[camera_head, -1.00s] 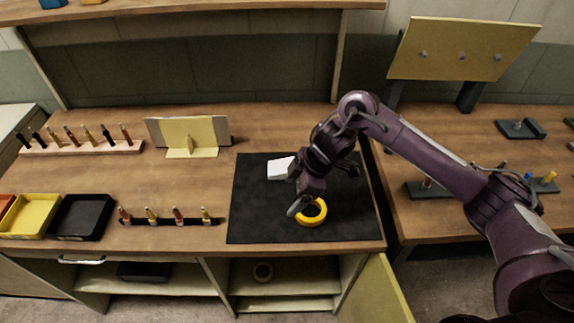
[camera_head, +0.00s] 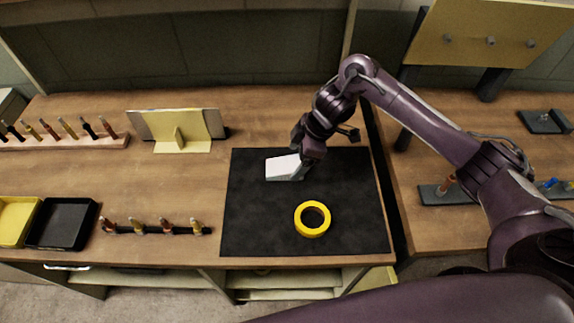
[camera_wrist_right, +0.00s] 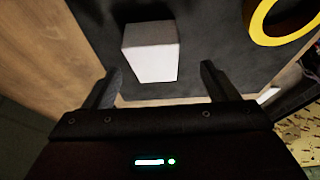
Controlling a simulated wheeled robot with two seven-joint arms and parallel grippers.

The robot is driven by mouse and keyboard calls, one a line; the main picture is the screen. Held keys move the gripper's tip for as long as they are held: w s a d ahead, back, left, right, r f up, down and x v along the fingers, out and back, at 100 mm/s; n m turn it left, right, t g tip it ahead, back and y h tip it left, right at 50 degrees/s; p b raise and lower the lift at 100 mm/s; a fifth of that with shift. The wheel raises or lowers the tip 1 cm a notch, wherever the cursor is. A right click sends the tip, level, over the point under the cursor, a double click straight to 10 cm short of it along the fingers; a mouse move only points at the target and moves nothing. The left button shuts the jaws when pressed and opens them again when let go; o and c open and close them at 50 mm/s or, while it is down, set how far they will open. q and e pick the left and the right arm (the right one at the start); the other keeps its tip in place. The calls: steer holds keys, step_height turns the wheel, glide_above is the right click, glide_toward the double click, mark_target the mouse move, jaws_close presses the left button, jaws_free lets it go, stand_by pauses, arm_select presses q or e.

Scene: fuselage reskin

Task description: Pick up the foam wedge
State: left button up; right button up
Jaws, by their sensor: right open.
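The foam wedge is a small white block (camera_head: 282,167) lying on the black mat (camera_head: 262,217), near its back edge. In the right wrist view the wedge (camera_wrist_right: 151,52) shows a grey face and a bright white face, just ahead of and between the two fingers. My right gripper (camera_head: 298,174) is at the wedge's right side in the head view, partly covering its right end. In the wrist view my right gripper (camera_wrist_right: 159,70) is open, with dark fingers apart on either side. Contact is not visible. My left gripper is not in view.
A yellow ring (camera_head: 312,219) lies on the mat in front of the wedge; it also shows in the wrist view (camera_wrist_right: 262,28). A pale yellow stand (camera_head: 180,130) and a row of pegs (camera_head: 152,228) are to the left. The mat's left part is clear.

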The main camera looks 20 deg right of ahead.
mark_target(290, 163)
steer(key=x, duration=0.2)
steer(key=p+x, duration=0.1)
steer(key=x, duration=0.1)
steer(key=shift+w+d, duration=0.1)
steer(key=shift+w, duration=0.25)
steer(key=shift+w+f, duration=0.1)
steer(key=shift+f, duration=0.15)
steer(key=c, duration=1)
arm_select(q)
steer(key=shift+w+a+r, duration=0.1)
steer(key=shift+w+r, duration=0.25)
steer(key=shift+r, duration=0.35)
arm_select(e)
steer(key=shift+c, duration=0.2)
steer(key=shift+r, duration=0.15)
